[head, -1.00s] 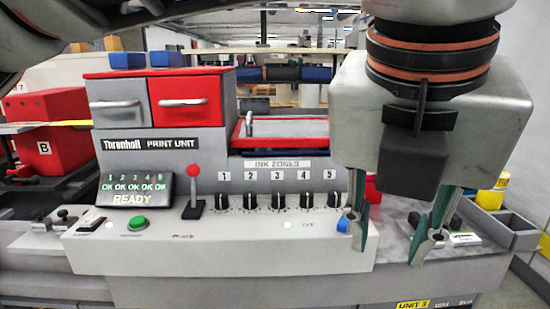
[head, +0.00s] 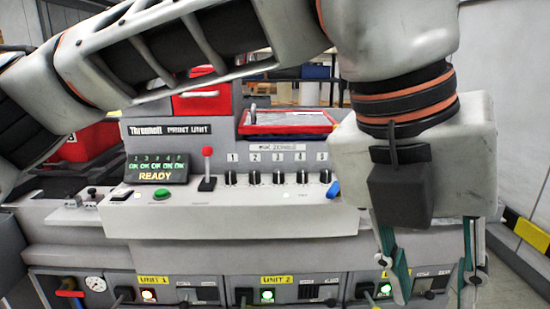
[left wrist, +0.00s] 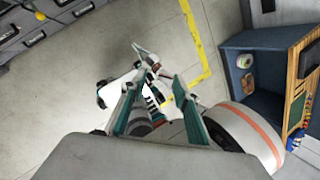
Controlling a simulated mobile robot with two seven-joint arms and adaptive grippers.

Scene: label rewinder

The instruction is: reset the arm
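My left arm (head: 200,45) comes in from the left across the top of the head view. Its gripper (head: 430,285) hangs at the right, in front of the right end of the print unit's control panel. Its two fingers point down, well apart, with nothing between them. In the left wrist view the same gripper (left wrist: 160,98) is over grey floor. White, black and teal parts (left wrist: 148,72) beyond the fingers look like my other gripper; whether it is open is unclear. My right arm does not show in the head view.
The print unit (head: 230,215) fills the middle, with a red-knobbed lever (head: 207,170), ink knobs and a READY display (head: 157,168). A red tray (head: 285,122) sits on top. A blue cabinet (left wrist: 265,75) stands right in the wrist view, beside floor with yellow tape (left wrist: 202,45).

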